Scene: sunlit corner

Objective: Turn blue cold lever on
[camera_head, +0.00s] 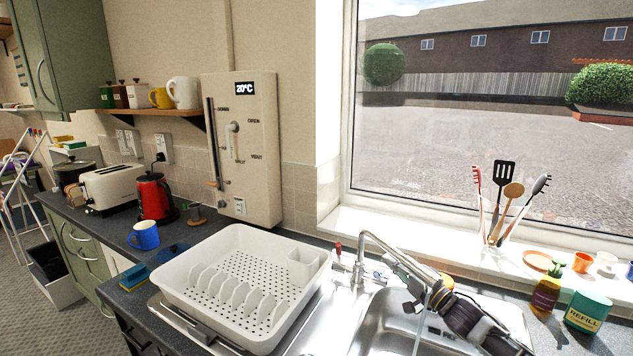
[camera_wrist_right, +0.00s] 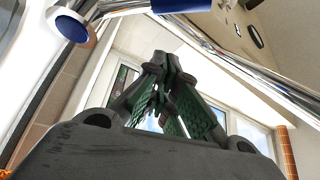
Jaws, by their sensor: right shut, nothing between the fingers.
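The chrome tap (camera_head: 360,262) stands behind the sink, its spout arching right. Its red lever (camera_head: 338,248) is at the left. The blue lever (camera_head: 379,277) is at the right, small and close to my gripper. In the right wrist view a blue-and-white round end (camera_wrist_right: 72,27) on a chrome stem shows at upper left. My right gripper (camera_head: 392,260) is shut and empty, just right of the tap; its green-padded fingers meet in the wrist view (camera_wrist_right: 165,72). Contact with the lever cannot be told. A thin pale streak below the spout looks like water. My left gripper is out of view.
A white dish rack (camera_head: 240,240) fills the space left of the tap. The sink basin (camera_head: 385,325) lies below my right arm. A utensil holder (camera_head: 495,225), a sauce bottle (camera_head: 545,292) and a refill tub (camera_head: 588,312) stand at the right.

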